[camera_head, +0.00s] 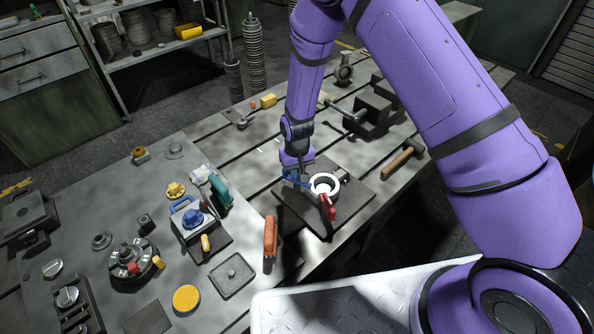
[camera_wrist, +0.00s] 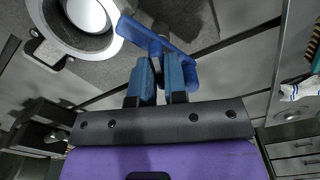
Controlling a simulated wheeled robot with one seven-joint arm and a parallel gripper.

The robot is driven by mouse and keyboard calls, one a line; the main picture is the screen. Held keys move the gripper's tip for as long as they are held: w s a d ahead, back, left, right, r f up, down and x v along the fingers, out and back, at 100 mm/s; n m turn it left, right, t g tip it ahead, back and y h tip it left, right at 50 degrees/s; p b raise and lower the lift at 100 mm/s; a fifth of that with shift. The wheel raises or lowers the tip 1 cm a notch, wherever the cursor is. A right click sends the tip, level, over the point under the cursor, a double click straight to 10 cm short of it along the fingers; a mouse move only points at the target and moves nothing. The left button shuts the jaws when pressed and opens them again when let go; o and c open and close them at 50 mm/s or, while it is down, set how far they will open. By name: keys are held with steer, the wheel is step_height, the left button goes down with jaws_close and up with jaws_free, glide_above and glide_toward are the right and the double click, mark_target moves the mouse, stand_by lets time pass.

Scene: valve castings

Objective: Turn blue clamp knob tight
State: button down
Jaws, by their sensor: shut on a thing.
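The blue clamp knob (camera_head: 291,179) is a bar-shaped handle beside the white-rimmed round valve casting (camera_head: 325,184) on a dark square plate (camera_head: 359,196). In the wrist view, the blue knob (camera_wrist: 135,32) slants across the picture past my fingertips, next to the casting's pale ring (camera_wrist: 52,48). My gripper (camera_head: 296,171) reaches down from above and is shut on the knob. In the wrist view, my gripper (camera_wrist: 163,68) has its two blue-grey fingers at the bar, with their tips partly hiding its middle. The knob's stem is hidden.
A red handle (camera_head: 328,207) sticks out at the casting's front. A box with another blue knob (camera_head: 193,217) is further left. A hammer (camera_head: 399,160) lies to the right.

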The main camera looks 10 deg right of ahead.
steer(key=c, duration=1.4)
jaws_free()
steer(key=shift+c, duration=0.2)
step_height(320, 180, up, 11)
